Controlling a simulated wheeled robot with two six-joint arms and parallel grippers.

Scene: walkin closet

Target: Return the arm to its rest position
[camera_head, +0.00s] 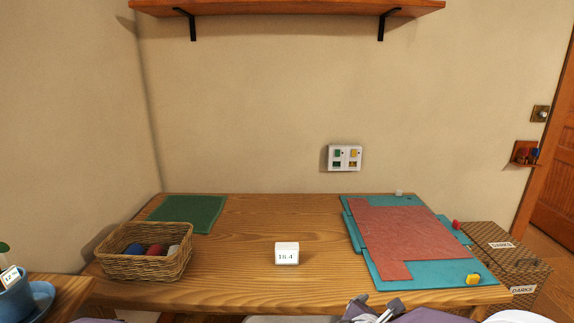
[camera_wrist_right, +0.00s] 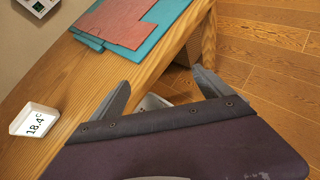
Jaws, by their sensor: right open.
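My right gripper (camera_wrist_right: 160,92) is open, its two grey fingers spread wide with nothing between them. In the head view the right gripper (camera_head: 376,312) shows at the bottom edge, in front of the table's near edge and partly cut off. In the wrist view it is close to the front edge of the wooden table (camera_wrist_right: 65,85), with the floor beyond. My left gripper cannot be made out in either view.
A white 18.4 display (camera_head: 287,253) stands mid-table. A wicker basket (camera_head: 145,265) with balls and a green mat (camera_head: 187,213) are at left. Teal mats (camera_head: 385,272) under a red sheet (camera_head: 405,238) lie at right. A box (camera_head: 510,262) stands beside the table. Clear wood surrounds the display.

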